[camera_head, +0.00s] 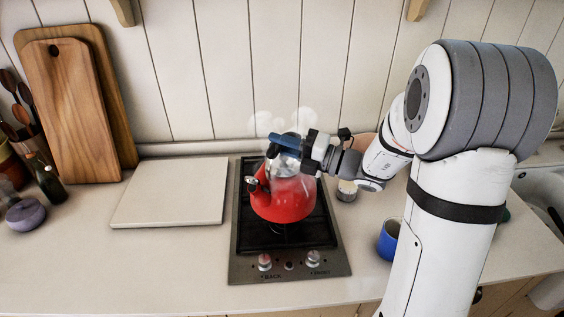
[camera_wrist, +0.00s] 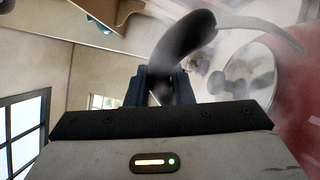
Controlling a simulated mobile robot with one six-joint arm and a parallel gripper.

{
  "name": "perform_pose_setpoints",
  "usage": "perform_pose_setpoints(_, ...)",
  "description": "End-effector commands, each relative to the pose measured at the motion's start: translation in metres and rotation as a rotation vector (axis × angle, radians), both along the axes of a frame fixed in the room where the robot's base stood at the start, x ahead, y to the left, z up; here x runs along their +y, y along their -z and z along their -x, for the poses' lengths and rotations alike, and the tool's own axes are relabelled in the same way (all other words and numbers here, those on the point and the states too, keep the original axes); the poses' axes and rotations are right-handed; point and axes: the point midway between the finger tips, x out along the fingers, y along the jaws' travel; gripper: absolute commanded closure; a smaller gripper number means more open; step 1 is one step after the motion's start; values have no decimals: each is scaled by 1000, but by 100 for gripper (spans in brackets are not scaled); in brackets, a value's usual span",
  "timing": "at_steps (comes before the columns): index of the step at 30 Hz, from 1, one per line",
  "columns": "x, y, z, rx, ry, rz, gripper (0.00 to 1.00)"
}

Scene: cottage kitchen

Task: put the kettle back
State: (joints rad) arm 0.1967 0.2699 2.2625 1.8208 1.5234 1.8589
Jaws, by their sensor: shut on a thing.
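The red kettle (camera_head: 283,202) is over the middle of the dark two-knob hob (camera_head: 322,238), with its spout to the left and steam rising above it. I cannot tell whether its base touches the hob or hangs just above it. My gripper (camera_head: 284,141) comes in from the right and is shut on the kettle's handle. In the wrist view my gripper (camera_wrist: 163,88) has its dark blue fingers on both sides of the black handle (camera_wrist: 184,38). The kettle's red body (camera_wrist: 298,110) and shiny lid show at the right, blurred by steam.
A pale square board (camera_head: 172,192) lies left of the hob. Wooden cutting boards (camera_head: 68,110) lean on the wall beside a dark bottle (camera_head: 48,178) and a purple pot (camera_head: 25,214). A small jar (camera_head: 347,190) and a blue mug (camera_head: 388,240) stand right of the hob.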

Motion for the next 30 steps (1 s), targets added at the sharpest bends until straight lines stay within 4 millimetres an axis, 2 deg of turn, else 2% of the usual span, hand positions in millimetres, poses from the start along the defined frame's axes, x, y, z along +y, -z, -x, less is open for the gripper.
perform_pose_setpoints(4, 0, 20, -1, 0, 0, -3, 100)
perform_pose_setpoints(11, -1, 35, -1, -2, 2, -3, 100)
perform_pose_setpoints(18, -2, 64, -1, -3, 4, -2, 100)
perform_pose_setpoints(22, -2, 70, -1, -5, 4, -2, 100)
perform_pose_setpoints(30, -2, 71, -1, -6, 5, -2, 100)
